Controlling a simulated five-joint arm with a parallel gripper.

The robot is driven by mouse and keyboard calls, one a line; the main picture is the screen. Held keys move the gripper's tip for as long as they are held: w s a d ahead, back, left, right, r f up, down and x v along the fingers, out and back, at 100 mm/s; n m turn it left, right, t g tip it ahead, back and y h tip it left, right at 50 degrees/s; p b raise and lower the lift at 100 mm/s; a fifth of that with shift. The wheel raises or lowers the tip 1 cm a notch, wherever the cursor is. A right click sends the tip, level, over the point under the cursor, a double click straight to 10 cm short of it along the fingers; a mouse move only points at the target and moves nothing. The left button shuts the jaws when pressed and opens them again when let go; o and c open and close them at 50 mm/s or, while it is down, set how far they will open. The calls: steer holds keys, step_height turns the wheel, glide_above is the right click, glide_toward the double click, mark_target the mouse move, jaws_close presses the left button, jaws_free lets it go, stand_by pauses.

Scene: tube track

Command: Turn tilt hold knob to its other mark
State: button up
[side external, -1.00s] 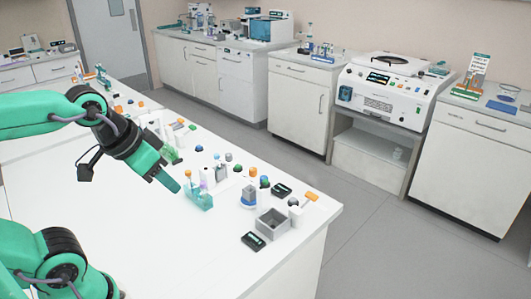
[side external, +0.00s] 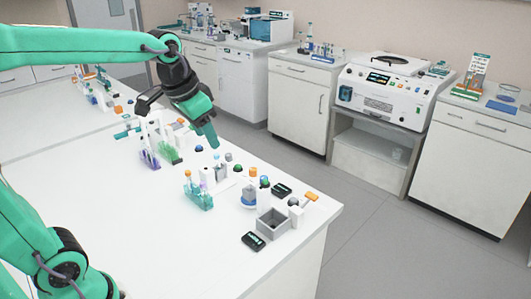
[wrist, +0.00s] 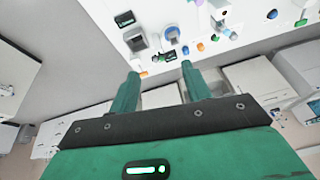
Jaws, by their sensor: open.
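My gripper (side external: 212,144) is open and empty, held above the far side of the bench, left of the small knobs. In the wrist view my gripper (wrist: 160,72) has its two green fingers apart with nothing between them. I cannot tell which is the tilt hold knob, and no marks are readable.
A teal tube rack (side external: 200,197), a grey open box (side external: 272,224) and a black display (side external: 253,241) stand on the white bench (side external: 130,230). A purple-and-white rack (side external: 150,157) stands farther left. The front of the bench is clear.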

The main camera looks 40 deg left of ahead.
steer(key=w+a+f+m+g, duration=0.1)
steer(key=w+a, duration=0.2)
steer(key=w, duration=0.6)
steer(key=m+g, duration=0.3)
glide_above(253, 168)
steer(key=f, duration=1.9)
steer(key=shift+s+d, duration=0.2)
steer(key=shift+w+a+f, duration=0.1)
steer(key=shift+a+f, duration=0.05)
steer(key=shift+f, duration=0.15)
steer(key=shift+f, duration=0.15)
steer(key=shift+f, duration=3.75)
steer(key=c, duration=1)
